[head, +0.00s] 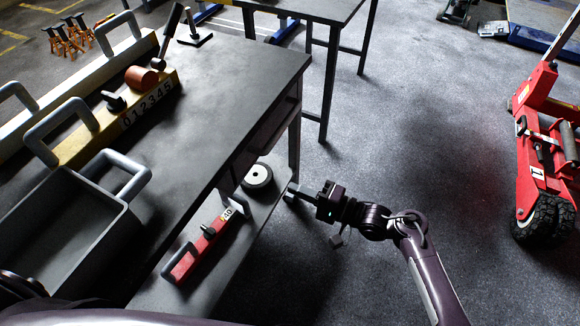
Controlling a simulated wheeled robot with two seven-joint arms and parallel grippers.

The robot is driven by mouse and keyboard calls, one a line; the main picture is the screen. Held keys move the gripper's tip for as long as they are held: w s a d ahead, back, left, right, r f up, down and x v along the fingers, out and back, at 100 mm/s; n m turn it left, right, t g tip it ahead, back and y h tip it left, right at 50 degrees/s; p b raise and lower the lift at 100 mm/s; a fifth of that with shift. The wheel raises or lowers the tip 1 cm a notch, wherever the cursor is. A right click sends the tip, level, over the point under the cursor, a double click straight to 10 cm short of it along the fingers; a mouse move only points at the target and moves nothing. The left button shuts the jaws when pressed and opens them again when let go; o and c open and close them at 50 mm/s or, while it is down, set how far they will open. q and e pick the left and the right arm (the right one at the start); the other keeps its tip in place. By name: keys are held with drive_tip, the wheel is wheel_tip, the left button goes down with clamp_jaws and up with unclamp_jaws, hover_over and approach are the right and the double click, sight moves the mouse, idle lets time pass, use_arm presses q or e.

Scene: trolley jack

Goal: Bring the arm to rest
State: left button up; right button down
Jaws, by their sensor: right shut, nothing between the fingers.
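My right arm (428,262) comes in from the bottom right and reaches up and left over the open floor. My right gripper (298,194) is shut and empty. It is just right of the workbench's lower shelf, near a bench leg, with its fingers pointing left. It holds nothing, and I cannot tell whether it touches the shelf edge or the leg. My left gripper is not in view.
The dark workbench (215,95) carries a grey open bin (112,208) and a yellow numbered rail (160,100). Its lower shelf holds a black wheel (257,176) and a red tool (203,243). A red trolley jack (535,160) stands right. Floor between is clear.

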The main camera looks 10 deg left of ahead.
drive_tip(key=s+d+f+t+h+p, duration=0.1)
drive_tip(key=s+d+f+h, duration=0.3)
drive_tip(key=f, duration=0.6)
drive_tip(key=s+d+f+h+p, duration=0.1)
drive_tip(key=s+d+f+h, duration=0.3)
drive_tip(key=f, duration=0.5)
drive_tip(key=s+d+f+t+h+p, duration=0.1)
drive_tip(key=s+d+f+h, duration=0.15)
drive_tip(key=d+f, duration=0.55)
drive_tip(key=s+d+f+n+g+h, duration=0.1)
drive_tip(key=s+d+f, duration=0.3)
drive_tip(key=s, duration=0.5)
drive_tip(key=s+d+f+n+g+h, duration=0.2)
drive_tip(key=s+d+f+h, duration=0.1)
drive_tip(key=s, duration=0.6)
drive_tip(key=s+d+f+n+g+h+p, duration=0.1)
drive_tip(key=s+d+f+n+g+h, duration=0.1)
drive_tip(key=s+d+f, duration=0.4)
drive_tip(key=s+f+h, duration=0.1)
drive_tip(key=s, duration=0.2)
drive_tip(key=shift+g, duration=0.3)
drive_tip(key=shift+d, duration=0.1)
